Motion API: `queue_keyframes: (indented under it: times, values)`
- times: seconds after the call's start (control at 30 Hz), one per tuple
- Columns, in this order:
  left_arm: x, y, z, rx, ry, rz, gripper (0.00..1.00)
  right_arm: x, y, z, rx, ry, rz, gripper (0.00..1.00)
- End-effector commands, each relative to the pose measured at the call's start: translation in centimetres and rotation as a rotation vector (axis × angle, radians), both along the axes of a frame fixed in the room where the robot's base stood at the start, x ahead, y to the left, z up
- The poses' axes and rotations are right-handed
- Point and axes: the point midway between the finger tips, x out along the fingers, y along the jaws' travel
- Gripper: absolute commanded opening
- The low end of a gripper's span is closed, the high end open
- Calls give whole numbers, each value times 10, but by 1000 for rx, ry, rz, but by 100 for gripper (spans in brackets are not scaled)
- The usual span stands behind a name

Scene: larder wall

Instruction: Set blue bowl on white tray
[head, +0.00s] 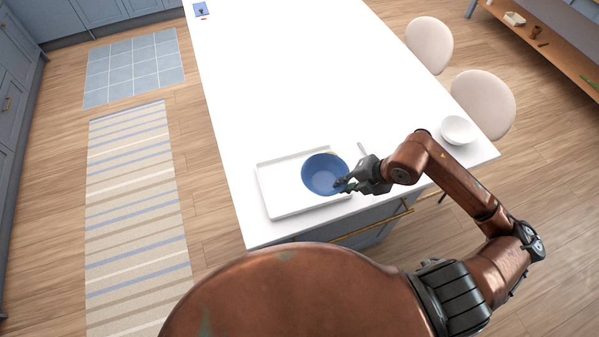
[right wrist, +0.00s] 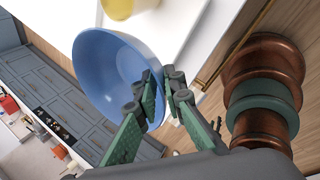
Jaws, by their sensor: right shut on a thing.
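The blue bowl (head: 322,170) shows over the right part of the white tray (head: 282,210) near the counter's front edge. My right gripper (head: 345,184) is shut on the bowl's rim on its right side. In the right wrist view the bowl (right wrist: 103,70) is upper left, with its rim between the fingertips (right wrist: 164,88). The tray (right wrist: 176,30) shows behind it. I cannot tell whether the bowl's base touches the tray; the bowl hides that part. My left gripper is not in view.
A yellow item (right wrist: 124,8) is partly seen beyond the bowl. A white bowl (head: 458,130) stands at the counter's right edge. Two pale chairs (head: 428,44) line the right side. A small blue item (head: 201,9) lies far off. The middle of the white counter (head: 310,75) is clear.

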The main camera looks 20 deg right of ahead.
Motion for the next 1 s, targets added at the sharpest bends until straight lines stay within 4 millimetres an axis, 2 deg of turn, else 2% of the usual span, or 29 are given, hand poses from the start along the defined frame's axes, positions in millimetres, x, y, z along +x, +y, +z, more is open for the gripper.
queue_keyframes:
  times: [0.13,0.27,0.57,0.63,0.8,1.0]
  values:
    - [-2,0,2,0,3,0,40,1,-1,2,3,-1,-58,0]
    - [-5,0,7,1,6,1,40,15,14,-5,7,-2,-63,0]
    - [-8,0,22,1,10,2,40,62,66,-36,6,1,-62,0]
    - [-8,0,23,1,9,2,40,67,72,-53,6,6,-64,0]
    - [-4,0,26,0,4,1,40,81,87,-77,4,2,-62,0]
    - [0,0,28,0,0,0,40,88,94,-90,3,2,-61,0]
